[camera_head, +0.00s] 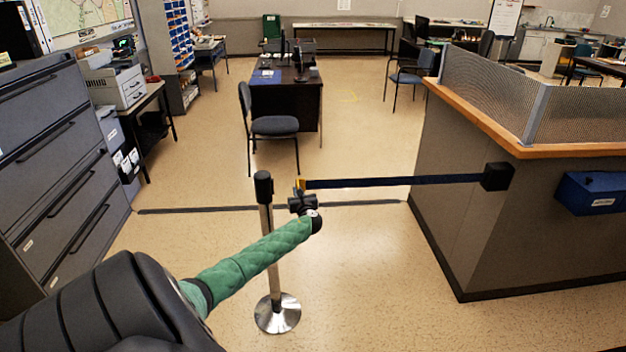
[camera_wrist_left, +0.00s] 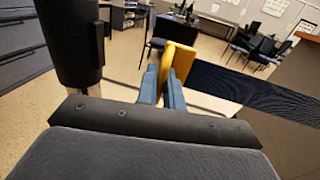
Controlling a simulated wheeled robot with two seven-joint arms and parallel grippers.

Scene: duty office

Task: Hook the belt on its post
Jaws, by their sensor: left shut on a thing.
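The dark blue belt (camera_head: 400,182) stretches from a black wall box (camera_head: 497,177) on the counter to my left gripper (camera_head: 301,190). The gripper is shut on the belt's yellow end piece (camera_wrist_left: 178,62), which sticks out ahead of the fingers in the left wrist view; the belt (camera_wrist_left: 255,92) runs off to the right there. The post (camera_head: 264,190) stands upright on a round chrome base (camera_head: 278,313), its black head just left of the gripper. In the left wrist view the post's dark head (camera_wrist_left: 70,40) is at the left, apart from the end piece. My right gripper is not in view.
A counter (camera_head: 460,170) with a wooden top and mesh screen stands at the right, with a blue box (camera_head: 592,193) on its side. Grey drawer cabinets (camera_head: 55,160) are at the left. A chair (camera_head: 272,125) and desk (camera_head: 290,95) stand behind. The floor around the post is clear.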

